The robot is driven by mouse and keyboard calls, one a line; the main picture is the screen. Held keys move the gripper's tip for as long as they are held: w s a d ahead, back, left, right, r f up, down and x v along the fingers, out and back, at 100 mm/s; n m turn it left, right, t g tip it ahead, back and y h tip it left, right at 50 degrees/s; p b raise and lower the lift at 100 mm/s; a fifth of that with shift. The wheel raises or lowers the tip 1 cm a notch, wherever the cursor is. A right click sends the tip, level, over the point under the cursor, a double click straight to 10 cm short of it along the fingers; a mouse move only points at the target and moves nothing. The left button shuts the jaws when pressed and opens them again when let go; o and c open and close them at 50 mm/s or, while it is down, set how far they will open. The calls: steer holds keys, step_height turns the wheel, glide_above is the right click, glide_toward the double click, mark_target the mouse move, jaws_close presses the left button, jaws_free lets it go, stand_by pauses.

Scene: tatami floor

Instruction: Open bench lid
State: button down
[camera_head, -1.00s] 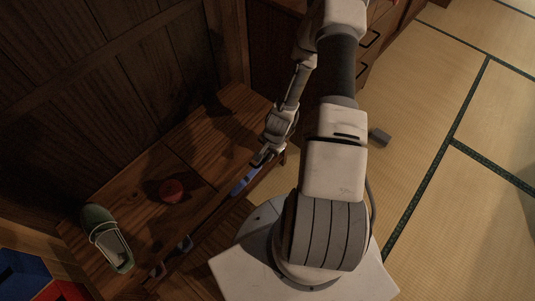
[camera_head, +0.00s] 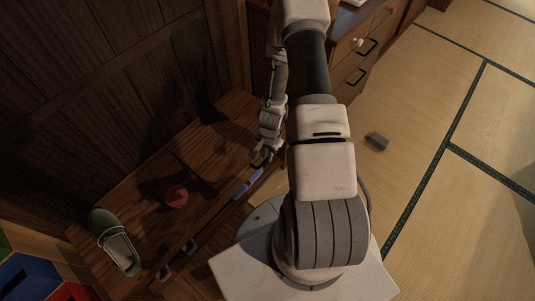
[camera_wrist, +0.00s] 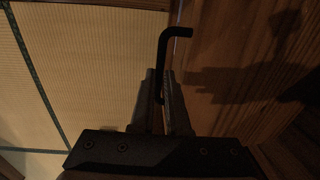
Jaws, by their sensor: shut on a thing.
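The wooden bench (camera_head: 150,215) runs along the dark wall in the head view. Its lid (camera_head: 222,140) is the right-hand panel, bounded by a seam. The lid looks slightly raised at that seam, but the dim light makes the amount hard to tell. My gripper (camera_head: 262,157) is at the lid's front edge. In the wrist view, a black bent handle (camera_wrist: 164,50) stands between my gripper's fingers (camera_wrist: 163,92), which are shut on it. The wood beside it (camera_wrist: 225,75) carries my arm's shadow. The handle is hidden in the head view.
A blue item (camera_head: 247,182) shows along the front. A drawer cabinet (camera_head: 365,55) stands beyond.

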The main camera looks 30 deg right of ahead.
steer(key=w+a+r+g+h+p, duration=0.1)
steer(key=w+r+p, duration=0.2)
steer(key=r+p, duration=0.4)
steer(key=w+a+r+g+p, duration=0.2)
steer(key=w+r+p, duration=0.2)
steer(key=r, duration=0.4)
steer(key=w+a+r, duration=0.3)
steer(key=w+r, duration=0.2)
steer(key=w, duration=0.2)
steer(key=w+a+r+b, duration=0.1)
steer(key=w+a+r, duration=0.2)
steer(key=w+r, duration=0.2)
steer(key=shift+w, duration=1.75)
steer(key=shift+s+d, duration=0.1)
steer(key=c, duration=0.7)
jaws_free()
steer(key=shift+f, duration=0.2)
steer(key=v, duration=0.4)
steer(key=p+v, duration=0.1)
steer(key=v, duration=0.3)
steer(key=d+p+v, duration=0.1)
steer(key=v, duration=0.4)
steer(key=shift+a, duration=0.15)
steer(key=shift+c, duration=1)
